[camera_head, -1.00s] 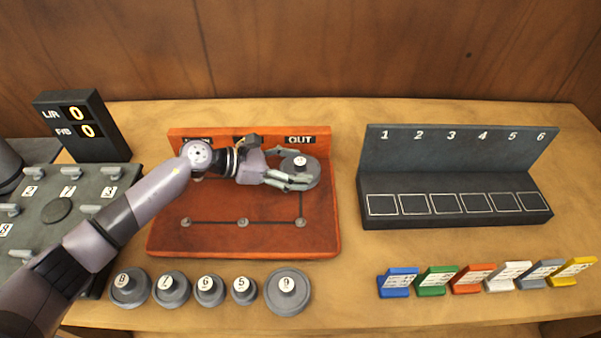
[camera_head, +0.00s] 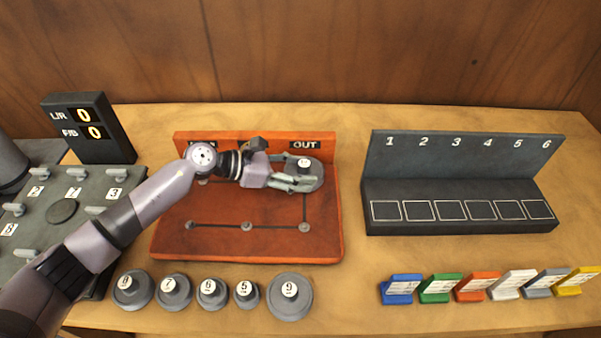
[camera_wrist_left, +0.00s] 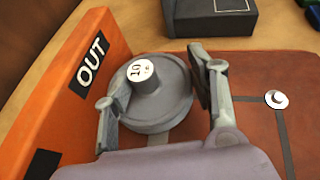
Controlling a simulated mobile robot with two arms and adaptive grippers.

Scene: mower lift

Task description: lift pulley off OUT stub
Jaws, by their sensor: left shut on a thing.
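The grey pulley (camera_head: 311,171) is at the right end of the orange board (camera_head: 200,246), in front of the OUT label (camera_head: 305,145). It is a round disc with a raised hub and a white number label; the wrist view shows it (camera_wrist_left: 158,104) between the fingers, its label seeming to read 10. My left gripper (camera_head: 299,179) is shut on the pulley, one finger on each side. The OUT stub is hidden under the pulley, and I cannot tell how high the pulley sits on it. My right gripper is not in view.
Several loose grey pulleys (camera_head: 289,296) stand along the front of the table. A dark rack (camera_head: 460,222) with numbered squares is on the right, with several coloured cards (camera_head: 437,289) before it. A control panel (camera_head: 62,210) and score display (camera_head: 88,127) are on the left.

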